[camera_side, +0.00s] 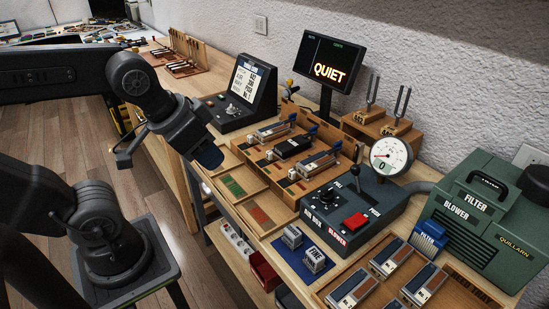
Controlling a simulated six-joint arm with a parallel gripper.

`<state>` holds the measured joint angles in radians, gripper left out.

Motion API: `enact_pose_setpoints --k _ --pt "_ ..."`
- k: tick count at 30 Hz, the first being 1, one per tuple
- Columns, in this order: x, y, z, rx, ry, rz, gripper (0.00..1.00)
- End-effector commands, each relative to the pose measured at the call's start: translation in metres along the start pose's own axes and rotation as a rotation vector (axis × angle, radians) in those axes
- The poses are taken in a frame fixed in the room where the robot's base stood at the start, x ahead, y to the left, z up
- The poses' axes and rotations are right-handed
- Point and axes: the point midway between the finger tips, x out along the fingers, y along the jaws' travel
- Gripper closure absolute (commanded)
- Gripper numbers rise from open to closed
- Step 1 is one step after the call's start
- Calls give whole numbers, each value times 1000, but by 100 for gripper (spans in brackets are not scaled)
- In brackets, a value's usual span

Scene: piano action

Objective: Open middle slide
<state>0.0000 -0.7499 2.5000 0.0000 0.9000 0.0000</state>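Three slide units sit side by side in a wooden rack (262,158) on the bench. The far slide (272,131) and the near slide (318,161) look greyer on top. I cannot tell how far the middle slide is open. My gripper (208,157) hangs to the left of the rack, above the bench's front edge, apart from the slides. Its fingers are too dark and small to tell open from shut.
A monitor reading QUIET (330,62) stands behind the rack. A control box (345,215) with a lever, red button and dial gauge (390,155) stands to the right, then a green filter blower (480,222). Shallow trays (247,192) lie in front of the rack.

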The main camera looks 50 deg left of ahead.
Motion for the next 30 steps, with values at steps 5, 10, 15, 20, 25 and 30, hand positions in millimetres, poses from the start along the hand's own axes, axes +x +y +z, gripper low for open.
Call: enact_pose_setpoints --k 5,10,15,20,25,30 --pt "0 0 0 0 0 0 61" --pt "1 -3 -10 -1 -18 -6 53" --pt "10 -18 -51 1 -101 -27 53" --pt "34 -44 -102 4 -206 -41 53" --pt "76 -81 -146 3 -316 -39 53" --pt "125 -121 -173 1 -414 -24 53"
